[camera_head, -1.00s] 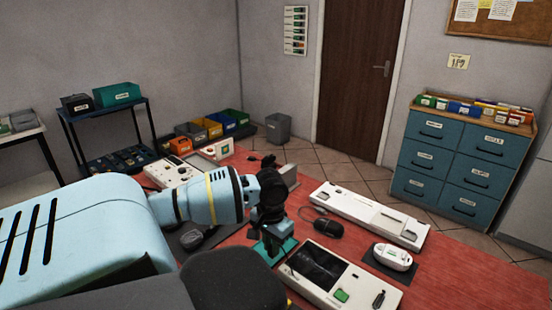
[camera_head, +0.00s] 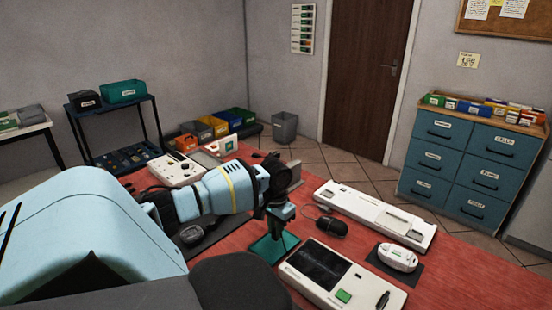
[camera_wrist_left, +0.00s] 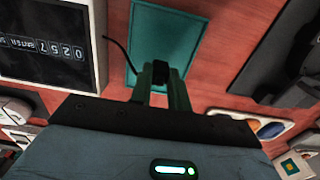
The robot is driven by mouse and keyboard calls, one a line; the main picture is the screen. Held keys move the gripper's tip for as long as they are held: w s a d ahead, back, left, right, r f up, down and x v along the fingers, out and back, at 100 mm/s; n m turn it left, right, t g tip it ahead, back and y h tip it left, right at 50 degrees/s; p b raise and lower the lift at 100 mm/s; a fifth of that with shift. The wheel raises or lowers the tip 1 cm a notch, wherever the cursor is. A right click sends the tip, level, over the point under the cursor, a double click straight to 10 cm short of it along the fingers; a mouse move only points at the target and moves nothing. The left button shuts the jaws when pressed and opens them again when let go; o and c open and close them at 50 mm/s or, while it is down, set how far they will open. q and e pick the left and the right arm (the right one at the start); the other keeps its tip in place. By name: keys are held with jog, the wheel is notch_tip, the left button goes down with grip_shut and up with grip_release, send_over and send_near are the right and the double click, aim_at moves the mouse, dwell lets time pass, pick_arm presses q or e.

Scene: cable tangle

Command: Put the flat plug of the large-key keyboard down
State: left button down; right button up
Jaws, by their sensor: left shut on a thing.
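My left gripper (camera_head: 281,236) points down over the teal mat (camera_head: 266,252) on the red table. In the left wrist view, its two dark green fingers (camera_wrist_left: 162,72) are shut on a small black plug (camera_wrist_left: 161,72). A thin black cable (camera_wrist_left: 118,50) runs from the plug area toward the left. The teal mat (camera_wrist_left: 150,30) lies behind the plug in that view; I cannot tell whether the plug touches it. Which keyboard the cable belongs to does not show. My right gripper is not in view.
A white device with a dark screen (camera_head: 322,264) lies close beside the mat. A black mouse (camera_head: 331,227), a long white unit (camera_head: 400,225) and a white oval device (camera_head: 398,257) on a dark mat lie to the right. The table's right front is clear.

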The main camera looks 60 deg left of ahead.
pick_arm(q)
jog(key=shift+f, duration=0.55)
jog(key=c, duration=1.3)
grip_release()
jog(key=shift+f, duration=0.15)
notch_tip(320, 180, up, 12)
jog(key=shift+r+p, duration=0.15)
jog(key=shift+p, duration=0.35)
